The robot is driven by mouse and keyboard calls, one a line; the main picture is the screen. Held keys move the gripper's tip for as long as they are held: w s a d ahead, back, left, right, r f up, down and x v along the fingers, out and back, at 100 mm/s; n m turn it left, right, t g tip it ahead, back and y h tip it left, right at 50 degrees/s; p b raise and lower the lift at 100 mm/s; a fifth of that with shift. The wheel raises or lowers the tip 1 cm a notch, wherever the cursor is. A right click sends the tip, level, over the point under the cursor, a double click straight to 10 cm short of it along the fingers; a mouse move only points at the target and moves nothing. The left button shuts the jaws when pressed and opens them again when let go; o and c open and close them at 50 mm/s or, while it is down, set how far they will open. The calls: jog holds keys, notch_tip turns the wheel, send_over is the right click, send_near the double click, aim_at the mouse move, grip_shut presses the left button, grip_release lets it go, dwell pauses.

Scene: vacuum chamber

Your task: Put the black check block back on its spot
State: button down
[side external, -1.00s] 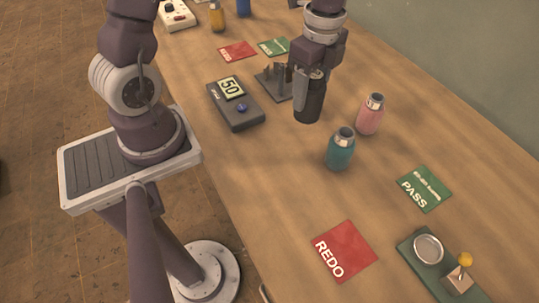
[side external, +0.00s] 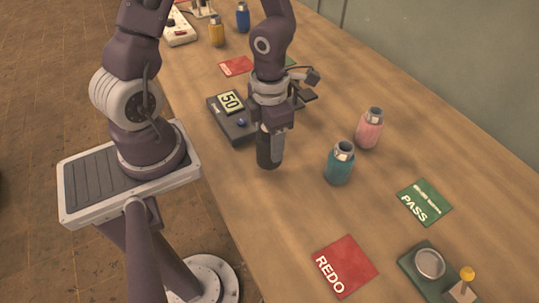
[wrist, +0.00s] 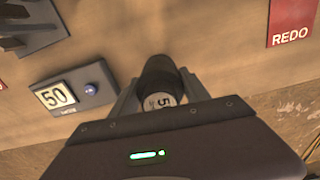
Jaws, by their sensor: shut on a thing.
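The black check block (side external: 267,157) is a dark upright cylinder held below my gripper (side external: 272,137), right of and in front of the grey display box (side external: 233,122) reading 50. In the wrist view the block (wrist: 158,72) sits between the two fingers of my gripper (wrist: 160,92), with a pale printed label on its end, partly hidden. The display box also shows in the wrist view (wrist: 75,92), left of the block. I cannot tell whether the block touches the table. No marked spot for it shows clearly.
A teal bottle (side external: 339,165) and a pink bottle (side external: 369,131) stand to the right. A red REDO card (side external: 344,265), a green PASS card (side external: 424,202) and a green tray with a round pan (side external: 429,263) lie nearer the front. A dark pronged stand (wrist: 30,25) is beyond the box. Table between block and REDO card is clear.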

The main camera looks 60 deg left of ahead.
aim_at(269, 153)
notch_tip(269, 153, down, 4)
jog(key=shift+f, duration=0.1)
jog(key=shift+f, duration=0.1)
jog(key=c, duration=0.5)
grip_release()
